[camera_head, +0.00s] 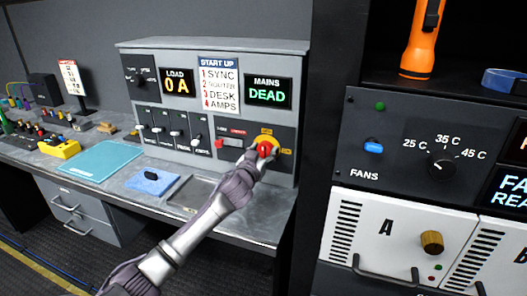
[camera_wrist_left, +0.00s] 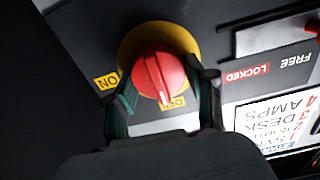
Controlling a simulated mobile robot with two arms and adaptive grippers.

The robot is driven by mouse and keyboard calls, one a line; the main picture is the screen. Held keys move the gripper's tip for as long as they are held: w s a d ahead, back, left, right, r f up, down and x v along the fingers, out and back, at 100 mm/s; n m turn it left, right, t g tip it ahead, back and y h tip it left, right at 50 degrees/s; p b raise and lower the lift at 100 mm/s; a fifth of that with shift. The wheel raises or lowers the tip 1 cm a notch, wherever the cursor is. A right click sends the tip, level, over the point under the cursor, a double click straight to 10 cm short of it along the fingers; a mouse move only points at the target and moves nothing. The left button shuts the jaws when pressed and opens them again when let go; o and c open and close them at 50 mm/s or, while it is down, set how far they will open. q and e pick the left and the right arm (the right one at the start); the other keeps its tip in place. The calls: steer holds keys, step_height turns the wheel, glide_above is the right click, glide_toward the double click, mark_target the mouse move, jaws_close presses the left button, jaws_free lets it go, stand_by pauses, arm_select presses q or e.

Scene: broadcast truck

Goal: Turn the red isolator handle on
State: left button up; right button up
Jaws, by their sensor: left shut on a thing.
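The red isolator handle (camera_head: 264,149) sits on a yellow disc at the lower right of the grey console's front panel. In the left wrist view the handle (camera_wrist_left: 158,72) has a pale line pointing at the yellow label (camera_wrist_left: 179,102) below it, which seems to read OFF. The yellow ON label (camera_wrist_left: 106,81) lies to the left in that view. My left gripper (camera_head: 258,152) is at the handle; in the wrist view its two fingers (camera_wrist_left: 166,90) are on either side of the red handle, shut on it. My right gripper is out of view.
The console shows LOAD 0 A (camera_head: 177,84) and MAINS DEAD (camera_head: 268,92). A red slider (camera_head: 220,144) marked LOCKED and FREE is left of the handle. A blue item (camera_head: 151,181) and a grey tray (camera_head: 193,194) lie on the desk below. A dark rack (camera_head: 400,140) stands right.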

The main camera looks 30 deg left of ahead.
arm_select(q)
steer(key=m+p, duration=0.1)
steer(key=m, duration=0.3)
steer(key=shift+d, duration=0.1)
steer(key=m+p, duration=0.1)
steer(key=m, duration=0.3)
steer(key=shift+d+m+p, duration=0.1)
steer(key=shift+m+p, duration=0.2)
steer(key=m+p, duration=0.1)
steer(key=m, duration=0.3)
steer(key=shift+f+m, duration=0.1)
steer(key=shift+m, duration=0.2)
steer(key=shift+d+f+m+p, duration=0.15)
steer(key=shift+m+p, duration=0.35)
steer(key=shift+m, duration=1.7)
steer(key=o, duration=1.1)
steer(key=shift+o, duration=0.2)
